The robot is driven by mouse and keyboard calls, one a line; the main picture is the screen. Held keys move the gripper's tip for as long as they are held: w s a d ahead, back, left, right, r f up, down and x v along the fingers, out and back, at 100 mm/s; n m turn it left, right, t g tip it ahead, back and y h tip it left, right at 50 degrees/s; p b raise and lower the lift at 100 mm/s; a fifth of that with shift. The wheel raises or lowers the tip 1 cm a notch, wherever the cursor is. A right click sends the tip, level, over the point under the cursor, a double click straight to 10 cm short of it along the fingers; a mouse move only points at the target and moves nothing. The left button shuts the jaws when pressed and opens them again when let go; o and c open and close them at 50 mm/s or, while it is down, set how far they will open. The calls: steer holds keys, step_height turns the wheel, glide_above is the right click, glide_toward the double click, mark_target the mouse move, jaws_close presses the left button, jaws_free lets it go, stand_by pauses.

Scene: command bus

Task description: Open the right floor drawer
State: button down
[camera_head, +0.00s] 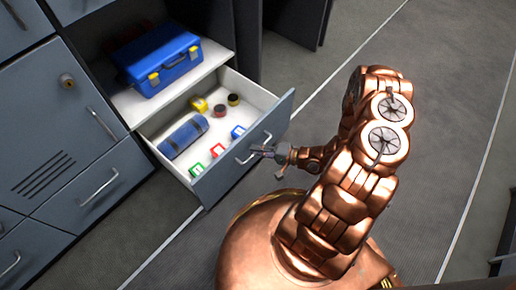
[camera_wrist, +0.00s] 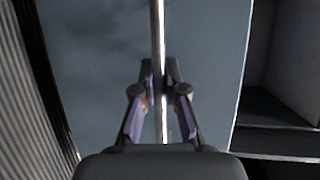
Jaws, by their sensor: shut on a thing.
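The right floor drawer (camera_head: 222,174) is pulled out from under the shelf in the head view. Its blue-grey front carries a silver bar handle (camera_head: 254,149). My gripper (camera_head: 262,151) is at this handle, shut on it. In the wrist view my gripper (camera_wrist: 160,90) has its two fingers on either side of the handle bar (camera_wrist: 157,35), with the blue-grey drawer front (camera_wrist: 95,65) behind. The drawer holds a rolled blue thing (camera_head: 183,136), a yellow thing (camera_head: 198,104), two round rolls (camera_head: 226,104) and several small red, green and blue boxes (camera_head: 218,151).
A blue toolbox (camera_head: 160,60) with yellow latches stands on the white shelf (camera_head: 203,62) above the drawer. Closed blue-grey cabinets (camera_head: 50,115) stand at the left. The grey floor (camera_head: 440,110) to the right is clear.

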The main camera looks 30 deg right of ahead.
steer(key=shift+d, duration=0.1)
steer(key=c, duration=1.2)
jaws_free()
steer(key=v, duration=1.2)
